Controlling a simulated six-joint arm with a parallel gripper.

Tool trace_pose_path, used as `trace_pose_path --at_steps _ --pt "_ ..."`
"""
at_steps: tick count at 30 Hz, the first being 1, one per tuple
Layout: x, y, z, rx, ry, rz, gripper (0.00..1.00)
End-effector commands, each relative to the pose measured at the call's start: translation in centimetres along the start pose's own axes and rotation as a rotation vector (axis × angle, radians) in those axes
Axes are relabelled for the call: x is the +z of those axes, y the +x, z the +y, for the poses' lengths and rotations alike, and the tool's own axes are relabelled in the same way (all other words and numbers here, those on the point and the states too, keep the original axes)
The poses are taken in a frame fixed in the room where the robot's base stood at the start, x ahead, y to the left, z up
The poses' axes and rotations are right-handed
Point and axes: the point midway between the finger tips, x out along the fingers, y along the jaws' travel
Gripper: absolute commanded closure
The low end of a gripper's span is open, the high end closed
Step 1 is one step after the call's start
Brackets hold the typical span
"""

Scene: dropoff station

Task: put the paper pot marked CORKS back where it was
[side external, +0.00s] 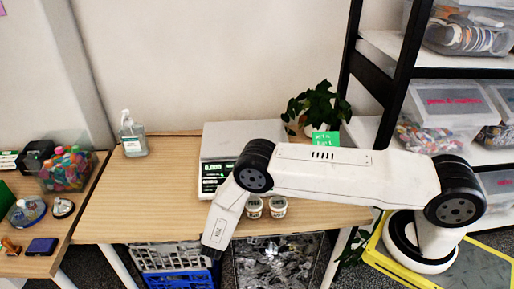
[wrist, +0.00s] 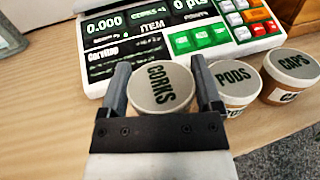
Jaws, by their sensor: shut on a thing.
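In the wrist view, the paper pot marked CORKS (wrist: 161,88) has a grey lid with dark lettering that reads along a slant. My gripper (wrist: 161,72) is shut on it, one finger on each side. The pot is in front of the scale (wrist: 95,42), left of the PODS pot (wrist: 235,75). Its base is hidden, so I cannot tell whether it touches the table. In the side view, the held pot and the fingers are hidden by my arm.
The CAPS pot (wrist: 292,66) stands right of PODS. The scale (side external: 226,140) stands on the wooden table (side external: 130,200), with a plant (side external: 318,104) behind and a pump bottle (side external: 132,138) to the left. Crates (side external: 175,258) sit below the front edge.

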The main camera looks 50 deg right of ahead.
Motion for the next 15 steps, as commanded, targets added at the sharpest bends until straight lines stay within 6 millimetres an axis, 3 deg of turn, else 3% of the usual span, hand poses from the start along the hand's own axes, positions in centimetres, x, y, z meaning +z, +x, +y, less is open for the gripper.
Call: trace_pose_path --at_steps 15 --pt "-1.02 0.0 0.01 0.0 0.0 0.0 0.86"
